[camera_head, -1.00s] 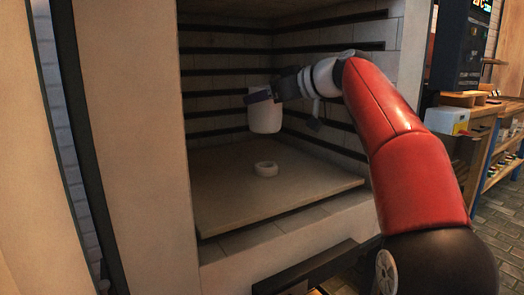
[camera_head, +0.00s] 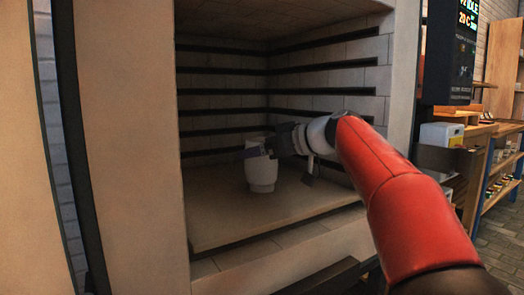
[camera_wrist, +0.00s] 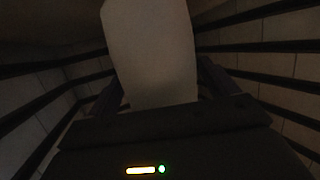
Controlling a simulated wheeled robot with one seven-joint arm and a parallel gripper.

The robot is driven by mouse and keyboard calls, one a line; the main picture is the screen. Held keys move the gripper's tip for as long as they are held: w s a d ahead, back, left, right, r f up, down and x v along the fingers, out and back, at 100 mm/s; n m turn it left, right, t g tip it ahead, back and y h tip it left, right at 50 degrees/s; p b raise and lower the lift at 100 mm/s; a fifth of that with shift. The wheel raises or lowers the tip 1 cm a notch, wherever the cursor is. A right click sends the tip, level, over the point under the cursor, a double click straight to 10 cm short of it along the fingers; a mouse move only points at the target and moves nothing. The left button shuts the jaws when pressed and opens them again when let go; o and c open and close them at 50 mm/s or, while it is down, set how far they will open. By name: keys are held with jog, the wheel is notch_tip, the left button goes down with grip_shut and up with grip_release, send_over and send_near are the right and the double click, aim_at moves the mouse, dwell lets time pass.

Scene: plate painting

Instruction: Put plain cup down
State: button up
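The plain cup (camera_head: 262,175) is white and upright inside the kiln, over the middle of its shelf (camera_head: 215,220). My gripper (camera_head: 258,150) reaches in from the right and is shut on the cup near its upper part. The wrist view shows the pale cup (camera_wrist: 152,55) between the two dark fingers. The small white ring on the shelf is now hidden or merged with the cup's base. The cup's bottom appears at or just above the ring; I cannot tell whether they touch.
The kiln's side wall (camera_head: 340,75) carries dark horizontal grooves. Its left front (camera_head: 125,150) and right front edge frame the opening. Bare shelf lies left of and in front of the cup. A control panel (camera_head: 453,55) and workbench stand outside at right.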

jog(key=shift+o, duration=0.2)
jog(key=shift+d+r, duration=0.1)
jog(key=v, duration=1.2)
